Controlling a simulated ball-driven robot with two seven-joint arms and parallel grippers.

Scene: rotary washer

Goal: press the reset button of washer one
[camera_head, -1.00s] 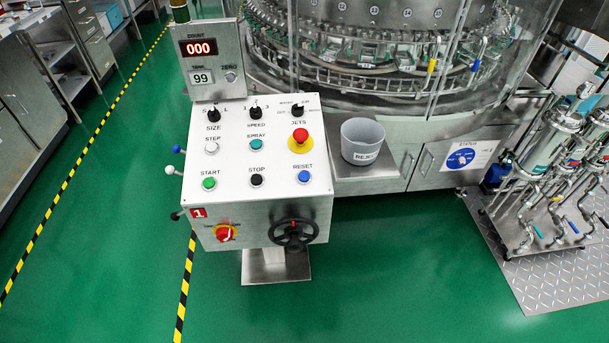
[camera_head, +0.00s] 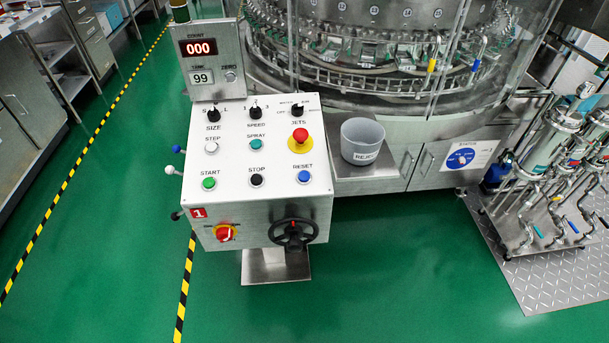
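The blue reset button (camera_head: 304,177) sits at the right front of the white control panel (camera_head: 232,165), under the label RESET. A red plate with the number 1 (camera_head: 198,213) is on the panel's front left corner. The black stop button (camera_head: 256,180) and the green start button (camera_head: 209,183) are in the same row to its left. A red emergency button (camera_head: 300,136) on a yellow ring stands behind the reset button. Nothing covers the reset button. Neither of my grippers is in view.
A handwheel (camera_head: 293,233) and a red-yellow switch (camera_head: 226,233) stick out from the panel's front. A grey reject bucket (camera_head: 362,142) stands on a shelf to the right. The washer (camera_head: 400,60) is behind. Green floor (camera_head: 400,270) in front is clear.

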